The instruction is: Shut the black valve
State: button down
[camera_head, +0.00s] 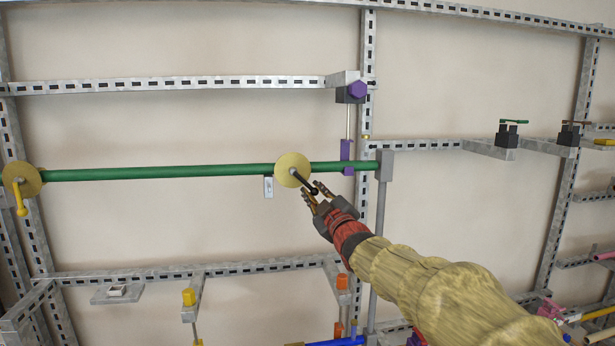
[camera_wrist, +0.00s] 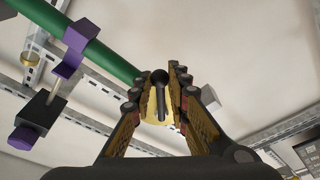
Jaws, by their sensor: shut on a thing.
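The black valve has a dark lever handle (camera_head: 303,181) on a round pale-yellow disc (camera_head: 290,165) on the green pipe (camera_head: 150,172). The lever slants down and to the right in the head view. My gripper (camera_head: 316,194) is at the lever's lower end, shut on it. In the wrist view the lever (camera_wrist: 160,92) lies between my two fingers (camera_wrist: 164,88), its round tip toward the green pipe. The yellow disc (camera_wrist: 150,112) shows partly behind the lever and is mostly hidden by the fingers.
A yellow-handled valve (camera_head: 20,195) sits at the pipe's left end. A purple clamp (camera_head: 346,155) and a grey fitting (camera_head: 384,165) are just right of the black valve. Slotted metal rails (camera_head: 180,84) frame the wall.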

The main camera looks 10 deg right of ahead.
jog(key=shift+a+f+m+b, duration=0.35)
jog(key=shift+m+b, duration=0.25)
jog(key=shift+b, duration=0.5)
jog(key=shift+a+f+m+b, duration=0.1)
jog(key=shift+a+m+b, duration=0.1)
jog(key=shift+m+b, duration=0.5)
jog(key=shift+a+h+b, duration=0.1)
jog(key=shift+h+b, duration=0.25)
jog(key=shift+h, duration=0.05)
jog(key=shift+a+f+m+t+b, duration=0.2)
jog(key=shift+a+m+b, duration=0.1)
jog(key=shift+m+b, duration=0.45)
jog(key=shift+a+f+m+t+b, duration=0.15)
jog(key=shift+a+m+t+b, duration=0.1)
jog(key=shift+m+b, duration=0.5)
jog(key=shift+h+b, duration=0.3)
